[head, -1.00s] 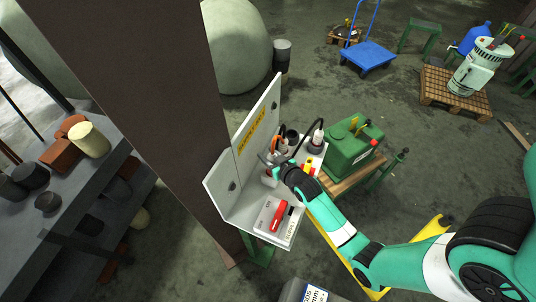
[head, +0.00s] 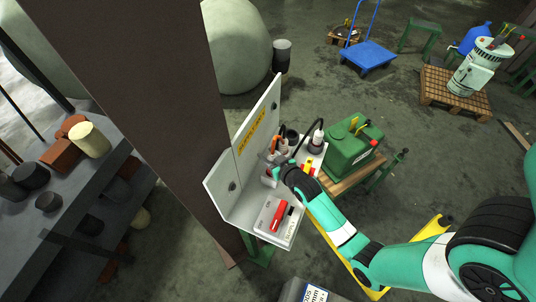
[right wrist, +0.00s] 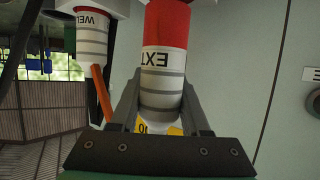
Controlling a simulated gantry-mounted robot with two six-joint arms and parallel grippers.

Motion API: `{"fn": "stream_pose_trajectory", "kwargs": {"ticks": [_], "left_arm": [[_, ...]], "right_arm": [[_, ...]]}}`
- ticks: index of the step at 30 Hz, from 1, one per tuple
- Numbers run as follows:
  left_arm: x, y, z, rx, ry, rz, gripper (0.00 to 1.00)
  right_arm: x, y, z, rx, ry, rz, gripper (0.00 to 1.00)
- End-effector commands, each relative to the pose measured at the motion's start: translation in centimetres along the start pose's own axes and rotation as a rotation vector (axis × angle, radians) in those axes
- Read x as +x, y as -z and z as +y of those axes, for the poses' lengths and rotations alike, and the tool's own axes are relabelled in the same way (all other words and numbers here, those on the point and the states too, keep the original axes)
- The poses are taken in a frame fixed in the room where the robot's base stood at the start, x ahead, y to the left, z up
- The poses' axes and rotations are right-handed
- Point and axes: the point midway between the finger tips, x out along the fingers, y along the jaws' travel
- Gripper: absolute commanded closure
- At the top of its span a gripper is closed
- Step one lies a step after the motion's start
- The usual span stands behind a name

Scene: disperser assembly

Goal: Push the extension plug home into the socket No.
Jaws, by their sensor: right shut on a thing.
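My right gripper (right wrist: 160,118) is shut on the grey ribbed body of the extension plug (right wrist: 163,60), labelled EXT. In the right wrist view the label is upside down and a long red section of the plug shows beyond it, up to the top edge. My left gripper is not in view.
A red lever (head: 278,215) sits at the shelf's near end. A green canister (head: 352,147) stands to the right.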

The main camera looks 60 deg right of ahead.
Motion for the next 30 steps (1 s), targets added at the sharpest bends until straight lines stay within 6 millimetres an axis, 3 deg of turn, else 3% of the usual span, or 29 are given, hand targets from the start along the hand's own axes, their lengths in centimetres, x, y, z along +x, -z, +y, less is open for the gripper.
{"fn": "stream_pose_trajectory", "kwargs": {"ticks": [30], "left_arm": [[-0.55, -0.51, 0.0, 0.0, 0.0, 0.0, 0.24]], "right_arm": [[0.39, -0.86, 0.0, 0.0, 0.0, 0.001, 1.0]]}}
